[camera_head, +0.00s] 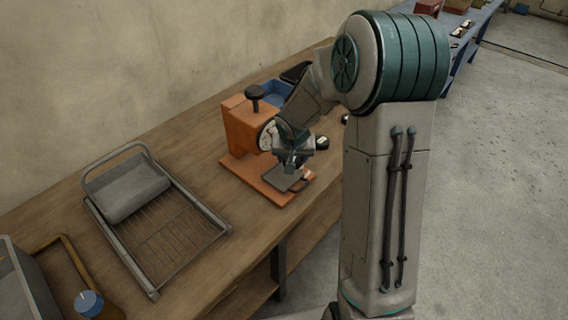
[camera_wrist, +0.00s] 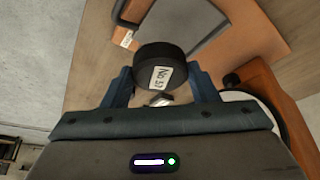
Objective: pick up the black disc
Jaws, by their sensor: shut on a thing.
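The black disc (camera_wrist: 160,57) is between the two blue fingers of my gripper (camera_wrist: 160,78) in the wrist view. The fingers touch its left and right sides, and its pale label faces the camera. In the head view my gripper (camera_head: 294,159) is in front of the orange machine, above its grey plate (camera_head: 285,180). The held disc is hard to make out there. A small black piece with a white mark (camera_head: 321,143) shows just right of the gripper; I cannot tell whether it is the same disc.
The orange machine (camera_head: 240,130) has a black knob (camera_head: 254,93) on top; its base also shows in the wrist view (camera_wrist: 265,40). A blue bin (camera_head: 276,90) stands behind it.

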